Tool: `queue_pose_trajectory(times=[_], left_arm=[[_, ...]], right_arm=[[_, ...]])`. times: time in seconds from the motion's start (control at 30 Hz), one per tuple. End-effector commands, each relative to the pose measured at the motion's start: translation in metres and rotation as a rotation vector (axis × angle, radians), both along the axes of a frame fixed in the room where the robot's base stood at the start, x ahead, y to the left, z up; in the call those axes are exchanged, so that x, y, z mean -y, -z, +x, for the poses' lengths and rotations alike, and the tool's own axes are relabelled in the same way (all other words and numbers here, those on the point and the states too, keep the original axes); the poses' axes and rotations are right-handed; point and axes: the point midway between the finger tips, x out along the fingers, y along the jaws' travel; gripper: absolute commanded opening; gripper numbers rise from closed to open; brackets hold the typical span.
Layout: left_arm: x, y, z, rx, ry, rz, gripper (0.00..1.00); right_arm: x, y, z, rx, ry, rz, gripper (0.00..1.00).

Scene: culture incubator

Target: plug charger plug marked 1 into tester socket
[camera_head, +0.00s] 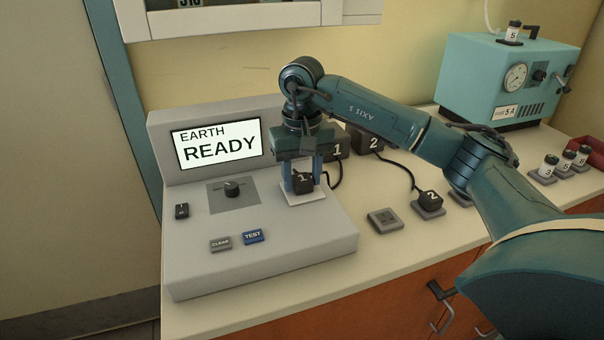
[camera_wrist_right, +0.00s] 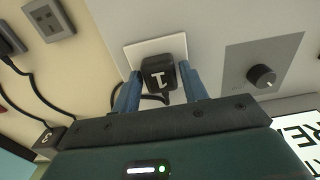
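The black charger plug marked 1 (camera_head: 303,184) stands at the white square tester socket (camera_head: 306,198) on the grey tester. I cannot tell whether it is fully seated. My right gripper (camera_head: 302,176) points down, with a blue finger on each side of the plug, seemingly touching it. In the right wrist view the plug (camera_wrist_right: 160,78) lies between the fingertips, over the socket plate (camera_wrist_right: 140,50). Its cord runs behind a finger. The tester screen (camera_head: 217,146) reads EARTH READY. The charger body marked 1 (camera_head: 338,143) is partly hidden behind my gripper. My left gripper is not in view.
The tester has a knob (camera_head: 232,188), CLEAR (camera_head: 220,244) and TEST (camera_head: 253,237) buttons. A plug marked 2 (camera_head: 429,201) sits right, beside an empty grey holder (camera_head: 384,220). Charger 2 (camera_head: 367,139) stands behind. A teal machine (camera_head: 498,85) is at the back right.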

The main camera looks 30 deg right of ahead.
Motion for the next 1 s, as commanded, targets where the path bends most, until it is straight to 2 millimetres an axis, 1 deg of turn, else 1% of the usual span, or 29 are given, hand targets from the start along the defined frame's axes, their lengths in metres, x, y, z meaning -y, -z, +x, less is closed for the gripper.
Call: queue_pose_trajectory(times=[0.03, 0.17, 0.2, 0.47, 0.53, 0.67, 0.9, 1.0], left_arm=[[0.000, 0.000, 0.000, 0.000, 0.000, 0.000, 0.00], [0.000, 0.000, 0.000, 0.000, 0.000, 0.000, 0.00], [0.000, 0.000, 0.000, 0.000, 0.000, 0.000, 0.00], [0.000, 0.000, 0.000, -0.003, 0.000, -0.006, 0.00], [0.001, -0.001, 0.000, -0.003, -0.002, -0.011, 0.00], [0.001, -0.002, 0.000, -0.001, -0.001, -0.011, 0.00], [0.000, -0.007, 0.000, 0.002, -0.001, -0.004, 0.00], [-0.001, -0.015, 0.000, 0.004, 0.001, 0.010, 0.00]], right_arm=[[0.000, 0.000, 0.000, 0.000, 0.000, 0.000, 0.47], [0.000, 0.000, 0.000, 0.000, 0.000, 0.000, 0.58], [0.000, 0.000, 0.000, 0.000, 0.000, 0.000, 0.59], [0.000, 0.000, 0.000, 0.000, 0.000, 0.000, 0.59], [0.000, -0.007, 0.001, 0.002, 0.000, 0.001, 0.59], [0.000, -0.029, 0.001, 0.005, -0.001, 0.001, 0.59], [0.000, -0.086, 0.001, 0.005, 0.000, 0.001, 0.59], [0.000, -0.108, 0.000, 0.004, 0.001, -0.001, 0.59]])
